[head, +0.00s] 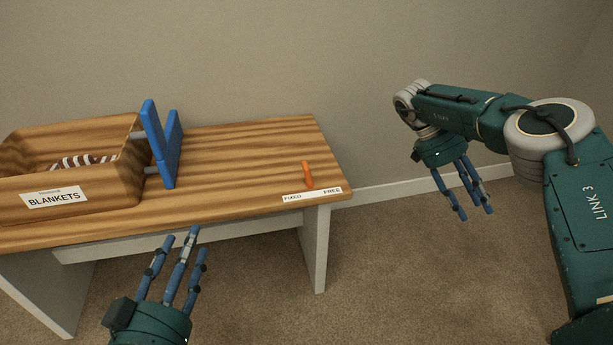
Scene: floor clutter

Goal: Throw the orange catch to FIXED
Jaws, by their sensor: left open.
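The orange catch (307,174) is a small lever standing on the wooden bench top near its front right corner. It is nearly upright, its top leaning slightly left. A white label strip (312,194) lies in front of it, with FIXED at its left end and FREE at its right end. My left gripper (184,241) is open and empty, in front of the bench's front edge, left of the catch and apart from it. My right gripper (474,213) hangs off to the right of the bench, fingers apart and empty.
A wooden bin (98,190) labelled BLANKETS, with striped cloth (82,161) inside, stands on the bench's left. Blue upright panels (163,145) on grey rods stand at its right side. The bench top (245,160) between panels and catch is clear. A wall rises behind.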

